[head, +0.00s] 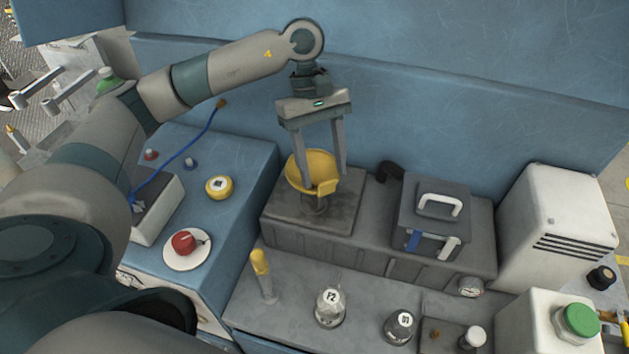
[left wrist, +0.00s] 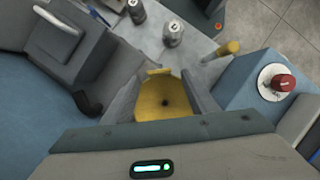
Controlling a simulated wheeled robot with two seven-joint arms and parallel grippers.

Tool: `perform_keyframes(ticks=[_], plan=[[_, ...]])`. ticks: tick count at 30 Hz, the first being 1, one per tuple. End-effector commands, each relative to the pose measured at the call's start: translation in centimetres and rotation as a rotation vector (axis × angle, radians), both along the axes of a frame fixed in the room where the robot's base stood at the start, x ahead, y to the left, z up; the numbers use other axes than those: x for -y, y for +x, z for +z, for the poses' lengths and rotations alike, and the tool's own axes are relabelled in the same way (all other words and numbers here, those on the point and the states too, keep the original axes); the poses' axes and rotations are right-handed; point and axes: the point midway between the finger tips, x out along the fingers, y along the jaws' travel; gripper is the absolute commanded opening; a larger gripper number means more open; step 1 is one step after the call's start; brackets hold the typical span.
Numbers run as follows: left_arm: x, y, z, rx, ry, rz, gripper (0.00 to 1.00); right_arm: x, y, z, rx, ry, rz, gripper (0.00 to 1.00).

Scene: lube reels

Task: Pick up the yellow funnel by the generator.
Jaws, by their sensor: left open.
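The yellow funnel (head: 313,170) sits upright on a dark square plate on top of the grey ribbed generator block (head: 345,232). My left gripper (head: 322,178) points down over the funnel, open, with one finger on each side of its bowl. In the left wrist view the funnel (left wrist: 162,102) lies between the two fingers (left wrist: 165,92), its small dark hole showing. Whether the fingers touch the rim I cannot tell. My right gripper is not in view.
A grey case with a white handle (head: 440,204) stands right of the funnel. A blue cabinet with a red button (head: 184,243) is at left. Bottles (head: 331,308) and a yellow-handled tool (head: 260,262) stand on the front ledge. A blue wall rises behind.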

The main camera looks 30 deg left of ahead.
Motion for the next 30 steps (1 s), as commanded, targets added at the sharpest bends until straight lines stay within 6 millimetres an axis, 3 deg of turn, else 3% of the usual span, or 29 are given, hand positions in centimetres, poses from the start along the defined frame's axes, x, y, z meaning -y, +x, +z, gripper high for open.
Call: perform_keyframes(ticks=[7,12,16,28,30], plan=[[1.0,-0.8,-3.1,-0.003,0.001,-0.001,0.53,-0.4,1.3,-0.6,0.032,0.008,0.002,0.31],[1.5,-1.1,-4.6,-0.001,0.0,0.0,0.53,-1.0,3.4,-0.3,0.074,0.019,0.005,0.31],[1.6,-1.2,-4.8,0.0,0.0,0.0,0.53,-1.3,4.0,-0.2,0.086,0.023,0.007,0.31],[1.6,-1.2,-4.7,0.0,0.0,0.0,0.53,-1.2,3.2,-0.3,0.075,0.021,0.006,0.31],[1.6,-1.2,-4.7,0.0,0.0,0.0,0.36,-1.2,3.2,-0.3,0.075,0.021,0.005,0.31]])
